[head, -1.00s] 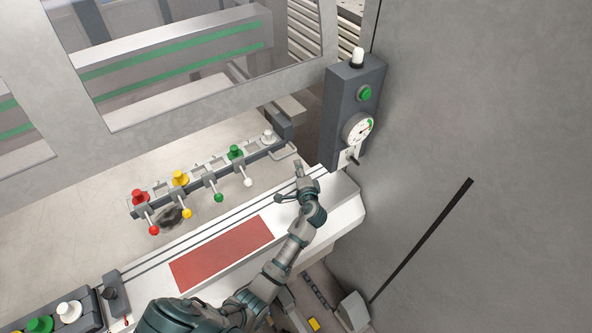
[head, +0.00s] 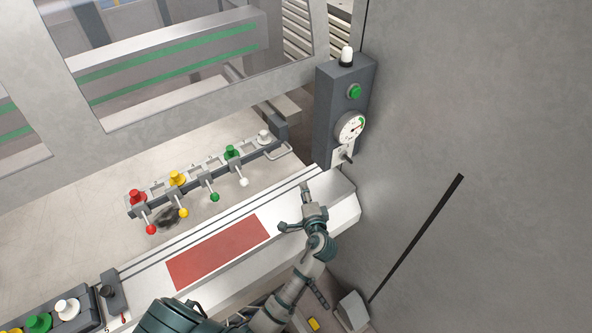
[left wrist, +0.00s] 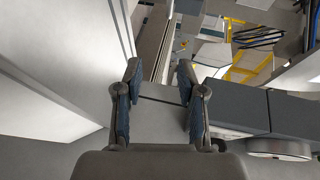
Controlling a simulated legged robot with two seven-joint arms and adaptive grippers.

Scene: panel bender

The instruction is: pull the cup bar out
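The cup bar (head: 200,182) is a dark bar with red, yellow, green and white suction cups on top. Levers with coloured ball ends hang from its near side. It lies on the machine table, with a thin loop handle (head: 281,152) at its right end. My left gripper (head: 294,207) is open and empty over the white front ledge, nearer to me than the handle and apart from it. In the left wrist view its two fingers (left wrist: 158,75) are spread with nothing between them. My right gripper is not in view.
A dark control post (head: 340,115) with a green button, gauge and white lamp stands right of the handle. A red mat (head: 218,250) lies on the ledge. More cups (head: 40,322) sit at bottom left. A tall grey wall (head: 480,120) fills the right.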

